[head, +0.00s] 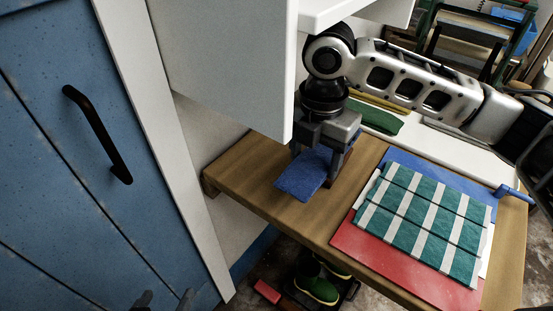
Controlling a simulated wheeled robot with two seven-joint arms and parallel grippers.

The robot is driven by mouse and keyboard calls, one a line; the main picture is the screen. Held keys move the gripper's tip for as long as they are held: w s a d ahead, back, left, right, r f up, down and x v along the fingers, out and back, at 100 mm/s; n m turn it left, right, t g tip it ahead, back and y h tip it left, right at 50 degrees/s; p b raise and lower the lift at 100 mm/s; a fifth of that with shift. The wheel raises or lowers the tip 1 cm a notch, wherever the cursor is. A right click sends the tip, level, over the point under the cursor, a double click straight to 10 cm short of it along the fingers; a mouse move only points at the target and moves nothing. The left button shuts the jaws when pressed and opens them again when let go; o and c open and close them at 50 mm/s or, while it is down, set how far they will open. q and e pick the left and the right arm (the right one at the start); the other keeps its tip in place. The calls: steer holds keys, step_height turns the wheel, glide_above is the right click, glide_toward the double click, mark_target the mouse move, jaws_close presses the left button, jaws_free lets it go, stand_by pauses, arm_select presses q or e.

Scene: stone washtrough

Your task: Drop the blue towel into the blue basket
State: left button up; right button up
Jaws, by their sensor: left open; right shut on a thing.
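My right gripper (322,152) points down over the wooden table and is shut on the blue towel (300,179). The towel is a small flat blue cloth at or just above the tabletop near its left end; I cannot tell whether it touches the wood. My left gripper (165,300) shows only as two dark, spread fingertips at the bottom edge, in front of the blue door. It is open and empty. A blue container (508,22), partly hidden by a dark green frame at the top right, may be the blue basket; I cannot tell for sure.
The wooden table (240,172) holds green-and-white striped cloths (424,219) over red and blue sheets. A green cloth (376,119) lies on the white surface behind. A white cabinet (228,62) hangs close to my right gripper. Green shoes (318,290) are under the table.

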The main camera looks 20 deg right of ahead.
glide_toward(274, 173)
steer(key=shift+a+f, duration=0.1)
steer(key=shift+f, duration=3.1)
steer(key=shift+f, duration=0.1)
steer(key=o, duration=1.2)
